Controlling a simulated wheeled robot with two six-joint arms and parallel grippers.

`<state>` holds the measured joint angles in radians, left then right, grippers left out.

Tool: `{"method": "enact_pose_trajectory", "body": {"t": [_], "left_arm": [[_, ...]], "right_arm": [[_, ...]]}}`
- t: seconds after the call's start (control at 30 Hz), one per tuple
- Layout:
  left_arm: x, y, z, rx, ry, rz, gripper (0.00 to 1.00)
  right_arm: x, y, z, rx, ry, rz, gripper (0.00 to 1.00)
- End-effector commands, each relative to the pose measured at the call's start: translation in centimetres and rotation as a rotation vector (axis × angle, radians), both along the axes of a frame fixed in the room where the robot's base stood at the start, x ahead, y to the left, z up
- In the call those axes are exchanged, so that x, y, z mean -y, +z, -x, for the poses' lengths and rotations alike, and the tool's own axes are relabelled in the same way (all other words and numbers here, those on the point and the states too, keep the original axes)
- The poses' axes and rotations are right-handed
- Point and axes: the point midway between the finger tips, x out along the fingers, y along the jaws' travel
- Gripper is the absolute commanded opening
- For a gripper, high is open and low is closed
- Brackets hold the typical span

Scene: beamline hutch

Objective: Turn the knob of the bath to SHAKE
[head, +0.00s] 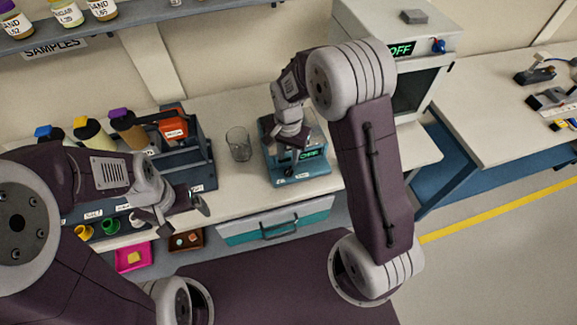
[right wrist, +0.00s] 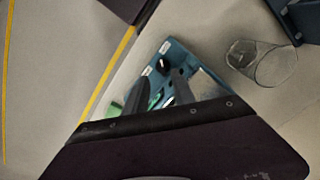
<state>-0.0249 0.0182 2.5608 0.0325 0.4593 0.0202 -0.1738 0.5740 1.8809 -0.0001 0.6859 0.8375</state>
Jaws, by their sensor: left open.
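The bath (head: 318,171) is a small teal box on the bench, with a green display (head: 312,153) that appears to read OFF. The right wrist view shows its teal front (right wrist: 195,69) and a black knob (right wrist: 163,63) with small white labels around it. My right gripper (head: 291,158) is over the bath's front in the head view. In the right wrist view its two dark fingers (right wrist: 166,84) stand apart, and the knob shows just beyond their tips; I cannot tell whether they touch it. My left gripper (head: 184,212) is open and empty, in front of the bottle rack.
A glass beaker (head: 239,145) stands left of the bath. A dark rack (head: 203,163) with bottles is further left. A white oven-like box (head: 421,50), display OFF, stands behind right. A pink tray (head: 134,257) lies low at the left.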

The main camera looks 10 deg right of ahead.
Motion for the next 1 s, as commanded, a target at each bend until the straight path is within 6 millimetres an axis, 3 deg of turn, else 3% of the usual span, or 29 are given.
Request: {"method": "enact_pose_trajectory", "body": {"t": [0.4, 0.77, 0.87, 1.0], "left_arm": [[0.0, 1.1, 0.0, 0.001, 0.000, 0.000, 0.90], [0.0, 1.1, 0.0, 0.001, 0.000, 0.000, 0.90], [0.0, 1.1, 0.0, 0.000, 0.000, 0.000, 0.90], [0.0, 1.1, 0.0, 0.000, 0.000, 0.000, 0.90]], "right_arm": [[0.0, -7.6, 0.1, -0.004, 0.000, 0.001, 0.31], [0.0, -8.6, 0.0, 0.000, 0.000, 0.000, 0.31], [0.0, -8.6, 0.0, 0.000, 0.000, 0.000, 0.03], [0.0, -8.5, 0.0, 0.000, 0.000, 0.000, 0.00]]}}
